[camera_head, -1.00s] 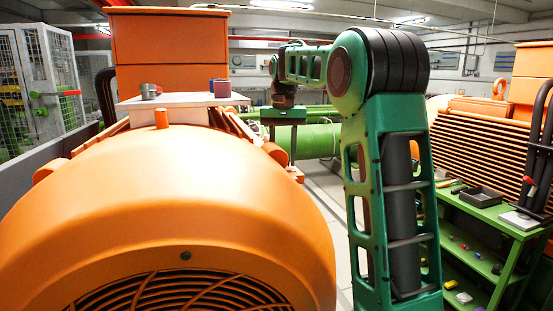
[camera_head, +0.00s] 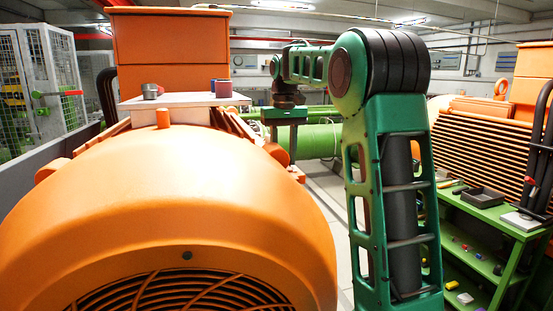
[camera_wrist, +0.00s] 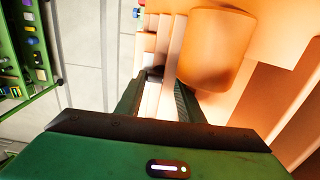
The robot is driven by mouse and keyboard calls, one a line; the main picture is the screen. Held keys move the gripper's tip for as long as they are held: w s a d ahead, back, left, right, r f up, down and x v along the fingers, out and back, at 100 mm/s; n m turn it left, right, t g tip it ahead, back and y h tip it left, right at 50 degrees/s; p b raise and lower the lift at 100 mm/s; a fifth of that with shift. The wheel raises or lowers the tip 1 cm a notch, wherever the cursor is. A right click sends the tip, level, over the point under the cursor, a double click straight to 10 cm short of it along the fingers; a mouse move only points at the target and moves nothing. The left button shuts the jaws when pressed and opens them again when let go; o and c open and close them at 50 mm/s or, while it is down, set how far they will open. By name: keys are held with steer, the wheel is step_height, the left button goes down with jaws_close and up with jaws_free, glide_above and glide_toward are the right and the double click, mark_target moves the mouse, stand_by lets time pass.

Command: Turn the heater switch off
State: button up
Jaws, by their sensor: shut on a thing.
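My gripper (camera_wrist: 153,82) reaches down beside the large orange motor (camera_head: 170,205), in the head view (camera_head: 284,135) past its far right side. In the wrist view its two dark green fingers close in on a small dark part (camera_wrist: 154,72) at a pale stepped edge of the orange housing. This part looks like the heater switch, but only a little of it shows between the fingertips. Its setting cannot be read. In the head view the switch is hidden, and the fingers are small and hard to see.
A pale board (camera_head: 185,99) on the motor carries a grey metal cup (camera_head: 150,91) and small dark blue and red items (camera_head: 221,88). A green shelf (camera_head: 485,211) with a black tray (camera_head: 480,197) stands right. Grey floor (camera_head: 330,190) lies between. A rounded orange block (camera_wrist: 212,50) is close beside the fingers.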

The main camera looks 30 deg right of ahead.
steer(key=shift+w+a, duration=0.15)
steer(key=shift+a, duration=0.1)
steer(key=o, duration=1.1)
steer(key=shift+f, duration=0.1)
steer(key=shift+c, duration=0.2)
step_height(320, 180, up, 11)
steer(key=shift+d, duration=0.15)
steer(key=shift+f, duration=0.1)
